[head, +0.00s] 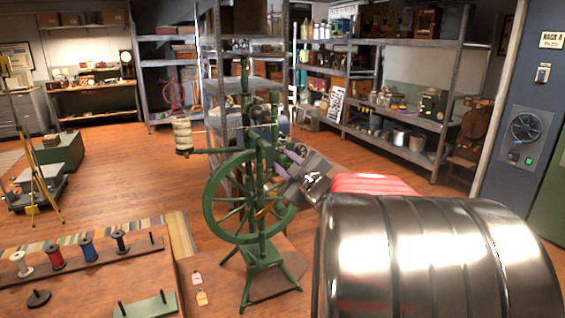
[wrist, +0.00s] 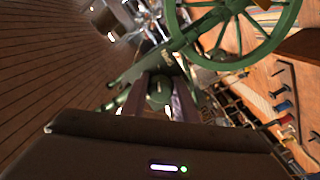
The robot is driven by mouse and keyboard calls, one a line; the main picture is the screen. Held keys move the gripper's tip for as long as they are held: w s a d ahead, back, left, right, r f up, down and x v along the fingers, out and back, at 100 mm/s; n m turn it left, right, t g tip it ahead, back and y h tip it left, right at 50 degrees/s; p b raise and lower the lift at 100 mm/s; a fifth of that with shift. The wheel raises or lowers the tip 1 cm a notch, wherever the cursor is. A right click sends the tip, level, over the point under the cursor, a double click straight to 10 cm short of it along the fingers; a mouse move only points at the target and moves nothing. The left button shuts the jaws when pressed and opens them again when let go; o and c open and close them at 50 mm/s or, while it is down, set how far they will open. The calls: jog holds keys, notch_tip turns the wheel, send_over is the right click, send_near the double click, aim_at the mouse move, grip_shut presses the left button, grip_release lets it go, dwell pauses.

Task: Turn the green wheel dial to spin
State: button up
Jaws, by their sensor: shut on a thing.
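A green spinning wheel (head: 209,203) stands on the floor in the middle of the head view, with a large spoked wheel, upright posts and a splayed base. Its rim and spokes also show at the top of the wrist view (wrist: 286,28). My gripper (head: 279,160) reaches in from the right at the upper right of the wheel. In the wrist view my gripper (wrist: 159,98) has its two purple-grey fingers on either side of a small round green knob (wrist: 158,86) on the frame and is shut on it. The fingertips' exact contact is partly hidden.
A low wooden table with several thread spools (head: 87,249) is at the lower left. A yellow tripod (head: 40,180) stands at the far left. Metal shelves (head: 400,140) line the back right. A blue wall panel (head: 524,130) is at right. Wooden floor is open left of the wheel.

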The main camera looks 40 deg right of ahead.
jog(key=shift+s+d+f, duration=0.1)
jog(key=shift+d+f, duration=0.05)
jog(key=shift+f, duration=0.2)
jog(key=o, duration=1.1)
jog(key=shift+r, duration=0.2)
jog(key=shift+c, duration=0.2)
jog(key=v, duration=1.3)
jog(key=shift+s+a, duration=0.25)
jog(key=shift+s, duration=0.05)
